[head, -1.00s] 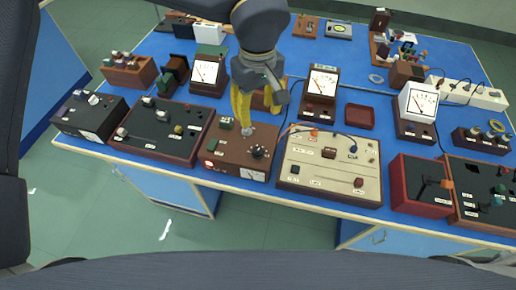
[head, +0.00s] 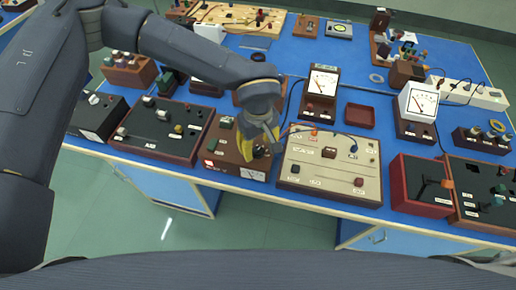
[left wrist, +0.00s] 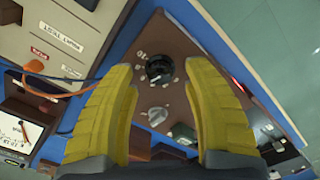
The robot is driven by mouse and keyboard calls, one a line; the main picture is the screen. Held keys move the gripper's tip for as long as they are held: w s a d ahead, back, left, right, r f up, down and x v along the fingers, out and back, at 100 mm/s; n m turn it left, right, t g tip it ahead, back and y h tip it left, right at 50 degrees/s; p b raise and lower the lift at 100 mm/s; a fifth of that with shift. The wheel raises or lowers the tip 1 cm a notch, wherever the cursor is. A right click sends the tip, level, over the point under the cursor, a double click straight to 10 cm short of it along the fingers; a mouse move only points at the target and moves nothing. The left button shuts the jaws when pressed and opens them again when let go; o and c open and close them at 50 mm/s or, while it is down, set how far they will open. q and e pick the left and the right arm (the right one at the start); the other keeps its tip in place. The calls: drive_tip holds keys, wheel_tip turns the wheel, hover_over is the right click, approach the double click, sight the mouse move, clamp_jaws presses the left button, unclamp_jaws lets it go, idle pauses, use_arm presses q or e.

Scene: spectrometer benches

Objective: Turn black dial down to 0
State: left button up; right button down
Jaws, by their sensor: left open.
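The black dial (left wrist: 159,69) sits on a brown box (left wrist: 190,48) and shows clearly in the left wrist view. My left gripper (left wrist: 161,68) is open, with its yellow fingers on either side of the dial in that view; I cannot tell whether they touch it. In the head view my left gripper (head: 260,150) points down over the right part of the brown box (head: 214,167) and mostly hides the dial. A grey knob (left wrist: 158,116) and a dark green part (left wrist: 182,133) are on the same box. The dial's setting is too small to read. My right gripper is not in view.
A cream panel box (head: 320,185) with cables stands close to the right of the brown box. A dark box with knobs (head: 150,143) stands to the left. Meters such as the white-faced one (head: 322,82) stand behind. The blue bench's front edge is near.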

use_arm(q)
drive_tip(key=shift+f, duration=0.8)
clamp_jaws()
